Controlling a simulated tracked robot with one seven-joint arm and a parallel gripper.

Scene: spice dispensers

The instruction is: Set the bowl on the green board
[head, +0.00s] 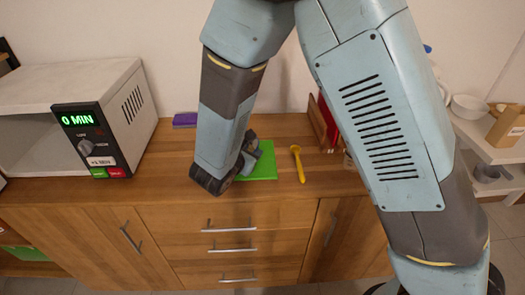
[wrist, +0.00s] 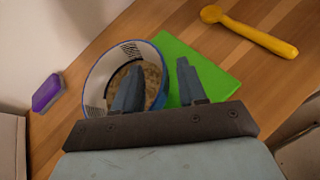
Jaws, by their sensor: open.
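The bowl (wrist: 97,74) has a blue rim, a pale patterned inside and brown contents. In the wrist view it stands upright at the left of the green board (wrist: 211,68), its right side overlapping the board's left part. I cannot tell whether it rests on the board. My gripper (wrist: 159,66) is open, one finger over the bowl's inside and the other outside its right wall, above the board. In the head view my gripper (head: 250,152) is low over the board (head: 265,165), and my arm hides the bowl.
A yellow spoon (head: 298,164) lies right of the board, and a purple block (head: 185,119) lies at the back left. A microwave (head: 90,115) stands on the left of the wooden counter (head: 160,170). Red books (head: 327,122) stand at the back right.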

